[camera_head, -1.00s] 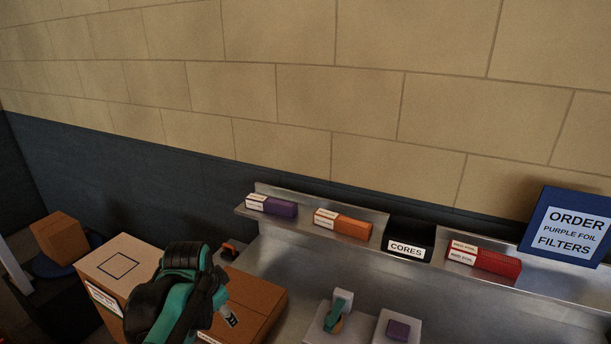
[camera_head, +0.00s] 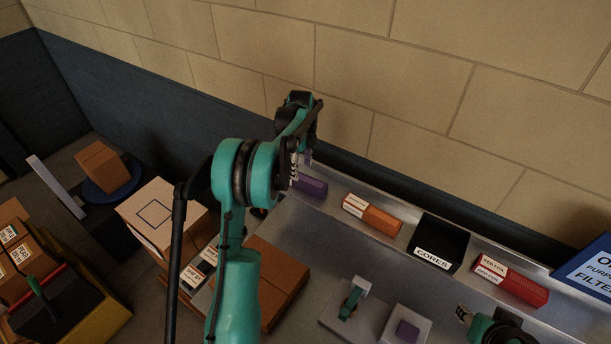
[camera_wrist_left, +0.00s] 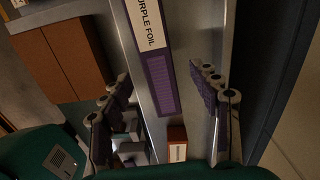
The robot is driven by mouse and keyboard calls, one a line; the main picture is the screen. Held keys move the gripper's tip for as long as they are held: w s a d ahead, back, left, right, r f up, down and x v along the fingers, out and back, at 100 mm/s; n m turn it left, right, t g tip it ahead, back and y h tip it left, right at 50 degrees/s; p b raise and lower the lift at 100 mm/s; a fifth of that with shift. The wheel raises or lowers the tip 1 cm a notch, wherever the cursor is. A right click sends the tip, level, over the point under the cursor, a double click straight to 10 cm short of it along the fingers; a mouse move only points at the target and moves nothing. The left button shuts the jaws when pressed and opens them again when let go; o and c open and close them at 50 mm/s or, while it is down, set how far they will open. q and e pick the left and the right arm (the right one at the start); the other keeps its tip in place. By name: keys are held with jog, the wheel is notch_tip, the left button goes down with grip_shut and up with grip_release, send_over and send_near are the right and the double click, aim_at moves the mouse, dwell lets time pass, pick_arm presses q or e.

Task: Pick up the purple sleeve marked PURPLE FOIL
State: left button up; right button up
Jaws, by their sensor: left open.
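The purple sleeve (camera_head: 310,186) lies on the steel shelf at the back, partly hidden behind my left gripper. In the left wrist view the sleeve (camera_wrist_left: 159,84) shows its white label reading "PURPLE FOIL", with the first letter cut off at the top edge. My left gripper (camera_head: 303,170) is at the sleeve's left end in the head view. In the wrist view its fingers (camera_wrist_left: 166,92) are apart, one on each side of the sleeve's line, with gaps between. My right gripper (camera_head: 466,316) shows partly at the lower right; its jaw state is unclear.
An orange sleeve (camera_head: 372,215), a black CORES box (camera_head: 441,243) and a red sleeve (camera_head: 511,280) sit along the shelf.

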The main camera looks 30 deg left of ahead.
aim_at(300, 176)
pick_arm(q)
jog(key=f, duration=0.5)
jog(key=shift+s+a+f, duration=0.1)
jog(key=shift+a+f, duration=0.15)
jog(key=shift+f, duration=0.15)
jog(key=shift+s, duration=0.1)
jog(key=c, duration=1.3)
